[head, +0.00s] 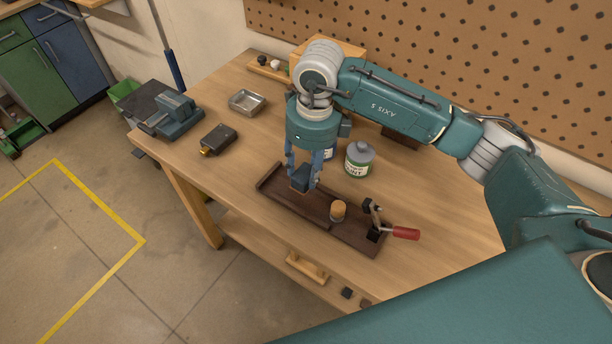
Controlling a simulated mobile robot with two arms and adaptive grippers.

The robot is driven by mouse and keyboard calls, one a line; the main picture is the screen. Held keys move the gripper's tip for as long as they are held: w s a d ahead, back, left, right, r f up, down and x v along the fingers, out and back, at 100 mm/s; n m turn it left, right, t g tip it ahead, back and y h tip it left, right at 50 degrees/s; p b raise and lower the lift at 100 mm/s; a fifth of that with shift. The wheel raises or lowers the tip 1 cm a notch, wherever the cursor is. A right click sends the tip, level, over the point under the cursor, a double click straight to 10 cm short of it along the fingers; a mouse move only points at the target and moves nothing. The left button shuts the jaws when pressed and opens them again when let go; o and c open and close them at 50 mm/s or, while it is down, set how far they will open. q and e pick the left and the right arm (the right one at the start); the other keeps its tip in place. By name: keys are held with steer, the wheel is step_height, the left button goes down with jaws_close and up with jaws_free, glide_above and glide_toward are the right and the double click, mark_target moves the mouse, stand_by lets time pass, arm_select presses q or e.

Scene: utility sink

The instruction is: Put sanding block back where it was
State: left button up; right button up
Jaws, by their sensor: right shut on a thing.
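The sanding block (301,178) looks like a small dark block. My right gripper (302,181) points down and is shut on it. The block is over the left part of a long dark brown tray (270,187) near the front of the bench. I cannot tell whether its underside touches the tray. The gripper fingers hide parts of the block's sides. My left gripper is not in view.
A tan-topped cylinder (338,208) and a red-handled clamp (405,233) are at the tray's right part. A paint can (359,161) stands close behind. A black device (219,139), metal dish (246,102) and vise (171,117) are left. The bench's (440,215) right side is bare.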

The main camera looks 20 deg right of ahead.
mark_target(306, 180)
steer(key=shift+f, duration=0.25)
steer(key=shift+a+f, duration=0.1)
steer(key=shift+f, duration=0.2)
step_height(306, 180, down, 3)
steer(key=shift+f+p, duration=0.2)
steer(key=shift+p, duration=0.35)
steer(key=shift+f, duration=0.25)
steer(key=o, duration=1.1)
steer(key=shift+o, duration=0.2)
steer(key=shift+r, duration=0.3)
steer(key=r+b, duration=0.1)
steer(key=r, duration=0.2)
steer(key=r+b, duration=0.1)
steer(key=r, duration=0.3)
steer(key=r+b, duration=0.1)
steer(key=r, duration=0.2)
steer(key=shift+s+d+r+b, duration=0.2)
steer(key=shift+s+d+b, duration=0.1)
steer(key=shift+s+d, duration=0.1)
steer(key=shift+s+r, duration=0.1)
steer(key=shift+r, duration=0.55)
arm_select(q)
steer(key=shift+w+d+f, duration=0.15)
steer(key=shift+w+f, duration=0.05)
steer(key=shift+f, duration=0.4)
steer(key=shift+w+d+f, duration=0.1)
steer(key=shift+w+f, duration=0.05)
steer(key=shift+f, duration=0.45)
